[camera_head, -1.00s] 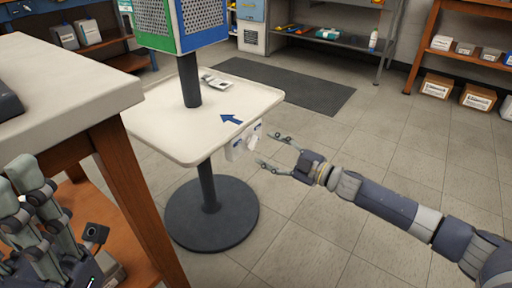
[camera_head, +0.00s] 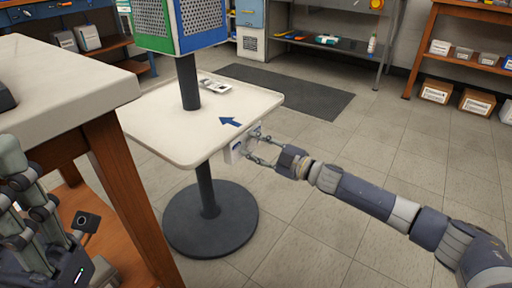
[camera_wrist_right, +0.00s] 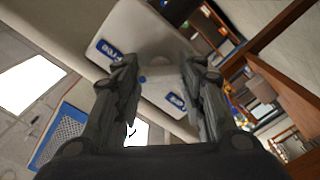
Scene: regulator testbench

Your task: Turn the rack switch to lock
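The rack switch (camera_head: 237,149) is a white box on the near right edge of the cream tray (camera_head: 165,140). In the wrist view the switch (camera_wrist_right: 160,48) shows blue labels, one reading "Free", and a pale knob (camera_wrist_right: 155,78) with a blue spot between my fingers. My right gripper (camera_head: 256,144) is at the switch. Its fingers (camera_wrist_right: 157,75) are apart, one on each side of the knob; whether they touch it I cannot tell. My left gripper (camera_head: 18,190) is at the lower left, partly cut off, away from the switch.
A blue arrow (camera_head: 230,122) marks the tray top, and a small white device (camera_head: 214,87) lies on it. A post carries a green and blue box (camera_head: 180,28). A workbench (camera_head: 65,95) stands at left.

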